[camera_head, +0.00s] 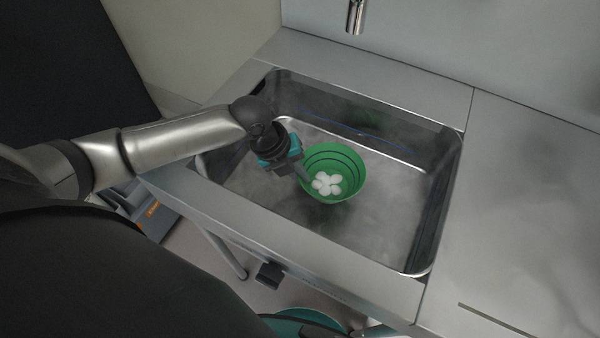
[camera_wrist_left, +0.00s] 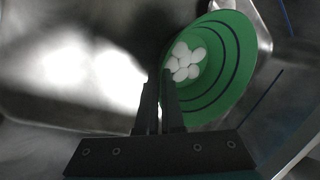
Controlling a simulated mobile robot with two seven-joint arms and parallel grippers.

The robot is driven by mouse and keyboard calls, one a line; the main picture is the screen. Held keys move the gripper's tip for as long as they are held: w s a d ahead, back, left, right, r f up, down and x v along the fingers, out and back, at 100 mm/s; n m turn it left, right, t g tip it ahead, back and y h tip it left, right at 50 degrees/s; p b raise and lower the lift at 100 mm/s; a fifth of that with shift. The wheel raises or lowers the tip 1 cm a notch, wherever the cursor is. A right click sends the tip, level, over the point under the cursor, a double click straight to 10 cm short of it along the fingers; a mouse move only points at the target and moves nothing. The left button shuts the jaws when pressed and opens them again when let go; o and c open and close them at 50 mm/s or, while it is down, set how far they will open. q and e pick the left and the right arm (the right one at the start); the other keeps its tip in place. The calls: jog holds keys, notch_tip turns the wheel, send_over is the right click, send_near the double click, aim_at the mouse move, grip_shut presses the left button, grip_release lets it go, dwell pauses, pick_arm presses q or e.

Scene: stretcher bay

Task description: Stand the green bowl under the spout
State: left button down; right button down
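The green bowl (camera_head: 348,163) is inside the steel sink basin (camera_head: 400,235), with several white egg-like pieces (camera_head: 327,184) in it. The spout (camera_head: 356,16) hangs from the top edge of the head view, behind the basin and above the bowl in the picture. My left gripper (camera_head: 304,174) reaches in from the left to the bowl's near-left rim. In the left wrist view its fingers (camera_wrist_left: 161,100) are close together, one on each side of the wall of the bowl (camera_wrist_left: 232,62). Whether the bowl touches the basin floor is unclear. My right gripper is out of view.
The basin walls (camera_head: 440,205) rise around the bowl and my left gripper. A bare steel counter (camera_head: 520,210) lies to the right. The basin floor is free right of and in front of the bowl.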

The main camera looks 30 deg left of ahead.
pick_arm(q)
jog(key=c, duration=1.1)
grip_release()
jog(key=shift+f, duration=0.1)
jog(key=shift+o, duration=0.2)
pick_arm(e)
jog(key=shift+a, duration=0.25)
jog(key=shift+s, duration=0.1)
